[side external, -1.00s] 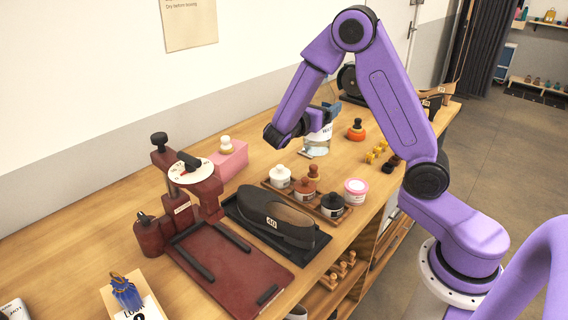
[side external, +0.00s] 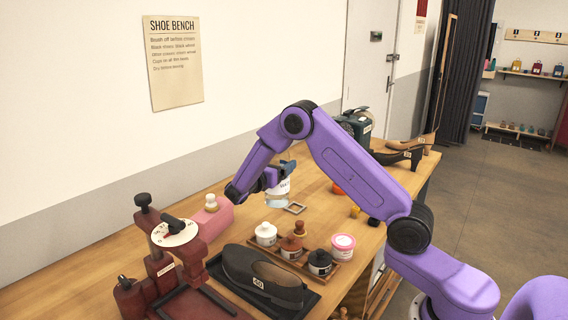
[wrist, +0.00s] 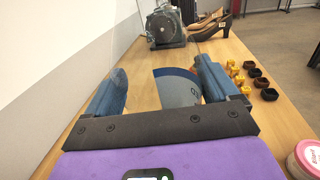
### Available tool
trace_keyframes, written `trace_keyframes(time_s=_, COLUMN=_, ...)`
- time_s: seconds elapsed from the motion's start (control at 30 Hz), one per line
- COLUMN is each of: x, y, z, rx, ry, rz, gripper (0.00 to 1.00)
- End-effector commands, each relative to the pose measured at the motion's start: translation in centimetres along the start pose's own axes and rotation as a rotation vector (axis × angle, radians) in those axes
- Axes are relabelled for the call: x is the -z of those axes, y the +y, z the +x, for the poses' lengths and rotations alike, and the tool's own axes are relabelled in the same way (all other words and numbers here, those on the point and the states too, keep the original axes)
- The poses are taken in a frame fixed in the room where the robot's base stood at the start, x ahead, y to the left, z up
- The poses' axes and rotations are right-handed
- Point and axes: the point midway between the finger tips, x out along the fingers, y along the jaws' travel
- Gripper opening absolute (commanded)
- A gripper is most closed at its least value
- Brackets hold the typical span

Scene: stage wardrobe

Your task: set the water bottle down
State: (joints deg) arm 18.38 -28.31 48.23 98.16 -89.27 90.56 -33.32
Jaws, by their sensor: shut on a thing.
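The water bottle (side external: 278,196), clear with a white label, is upright in my gripper (side external: 280,172) in the side external view. Its base is close to the bench top, and I cannot tell whether it touches. In the wrist view my gripper (wrist: 160,88) has its blue fingers around a curved grey-blue piece of the bottle (wrist: 178,90), cut off by the gripper's dark bar. A small square wooden frame (side external: 295,208) lies flat on the bench just right of the bottle's base.
A dark machine (wrist: 165,27) and heeled shoes (wrist: 210,25) stand farther along. Bare wood lies ahead of the gripper.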

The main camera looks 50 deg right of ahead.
Motion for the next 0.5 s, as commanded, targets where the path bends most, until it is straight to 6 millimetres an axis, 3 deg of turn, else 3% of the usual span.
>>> trace_keyframes(time_s=0.3, x=3.7, y=2.7, z=1.3, rx=0.0, ry=-0.003, rz=0.002, gripper=0.08)
trace_keyframes(time_s=0.5, x=4.5, y=3.5, z=1.7, rx=0.0, ry=-0.004, rz=0.002, gripper=0.08)
